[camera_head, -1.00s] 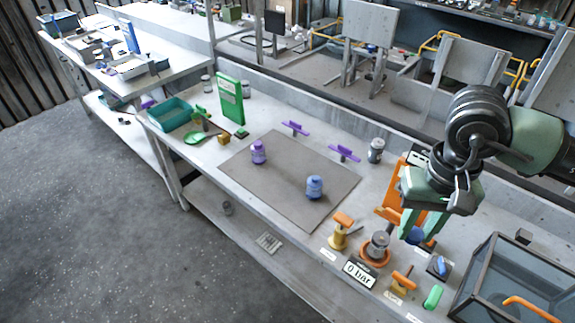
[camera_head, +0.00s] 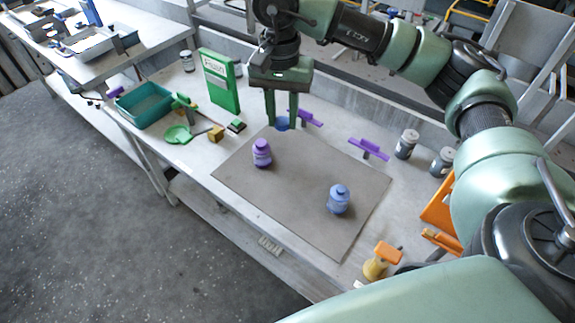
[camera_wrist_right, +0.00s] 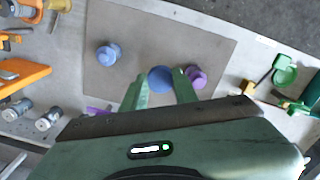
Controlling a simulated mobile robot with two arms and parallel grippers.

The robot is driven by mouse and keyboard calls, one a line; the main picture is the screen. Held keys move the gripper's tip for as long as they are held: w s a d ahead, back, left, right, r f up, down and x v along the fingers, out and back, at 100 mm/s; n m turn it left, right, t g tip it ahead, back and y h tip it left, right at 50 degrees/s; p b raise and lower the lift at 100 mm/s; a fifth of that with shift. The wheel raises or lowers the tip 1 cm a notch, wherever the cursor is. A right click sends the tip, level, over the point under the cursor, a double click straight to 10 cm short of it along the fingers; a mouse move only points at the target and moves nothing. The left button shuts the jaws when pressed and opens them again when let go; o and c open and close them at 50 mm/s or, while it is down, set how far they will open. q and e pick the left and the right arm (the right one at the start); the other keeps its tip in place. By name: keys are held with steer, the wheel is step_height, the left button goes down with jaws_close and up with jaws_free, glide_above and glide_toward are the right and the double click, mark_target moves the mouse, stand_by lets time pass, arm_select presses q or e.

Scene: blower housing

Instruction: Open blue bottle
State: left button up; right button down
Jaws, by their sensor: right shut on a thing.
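The blue bottle (camera_head: 338,200) stands upright on the right part of the grey mat (camera_head: 295,215); it also shows in the right wrist view (camera_wrist_right: 108,54). Its top looks narrower, but I cannot tell if it is capped. My right gripper (camera_head: 283,122) points down above the mat's far edge, well left of and behind the blue bottle. It is shut on a round blue piece (camera_head: 282,125), which also shows between the fingers in the right wrist view (camera_wrist_right: 160,79). I cannot tell what this piece is. My left gripper is not in view.
A purple bottle (camera_head: 262,154) stands on the mat near my right gripper. Purple handled pieces (camera_head: 368,149) lie behind the mat. A green box (camera_head: 220,82) and teal tray (camera_head: 145,104) are at left, grey jars (camera_head: 406,145) at right. The mat's front is clear.

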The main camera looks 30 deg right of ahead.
step_height(320, 180, down, 4)
steer(key=w+d+m+b, duration=0.2)
steer(key=d+m, duration=0.1)
steer(key=m, duration=0.5)
glide_above(302, 177)
step_height(302, 177, down, 17)
steer(key=shift+r, duration=0.2)
step_height(302, 177, down, 5)
steer(key=shift+w+f+p, duration=0.1)
steer(key=shift+p, duration=0.45)
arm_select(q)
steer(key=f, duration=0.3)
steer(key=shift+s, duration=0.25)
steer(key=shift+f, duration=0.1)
arm_select(e)
steer(key=shift+f, duration=0.1)
steer(key=shift+f, duration=0.1)
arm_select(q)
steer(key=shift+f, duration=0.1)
arm_select(e)
steer(key=c, duration=1.1)
jaws_free()
